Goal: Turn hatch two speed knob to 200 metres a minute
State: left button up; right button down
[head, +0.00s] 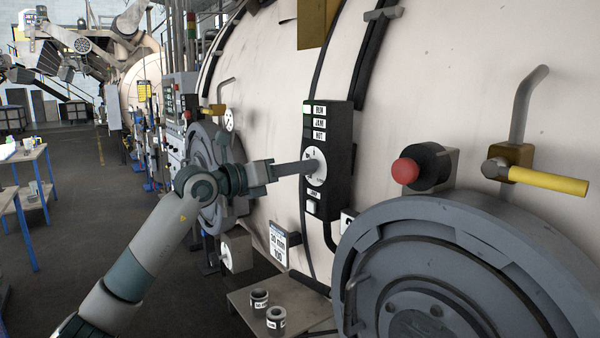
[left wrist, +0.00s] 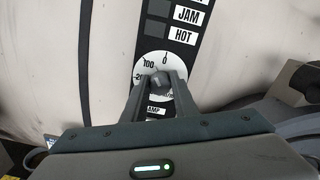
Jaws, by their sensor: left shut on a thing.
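The speed knob is on a white round dial (head: 316,167) on a black control box (head: 328,150) fixed to the big pale vessel. My left gripper (head: 309,167) reaches it from the left, its fingers at the dial. In the left wrist view the left gripper (left wrist: 160,84) is shut on the grey knob (left wrist: 157,80) at the dial's middle. The knob's pointer is hard to make out. My right gripper is not in view.
Labels for JAM and HOT sit above the dial. A red button (head: 405,171), a yellow-handled valve (head: 545,180) and a large grey round hatch (head: 460,265) stand to the right. A small shelf (head: 285,310) with two cups is below. Open floor lies to the left.

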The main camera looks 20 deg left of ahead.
pick_arm(q)
jog(key=shift+w+a+n+p, duration=0.1)
jog(key=shift+n+p, duration=1.25)
jog(key=shift+n, duration=1.85)
jog(key=shift+a+n+p, duration=0.1)
jog(key=shift+n+p, duration=1.25)
jog(key=shift+n, duration=1.85)
jog(key=o, duration=1)
jog(key=shift+f, duration=0.1)
jog(key=shift+o, duration=0.2)
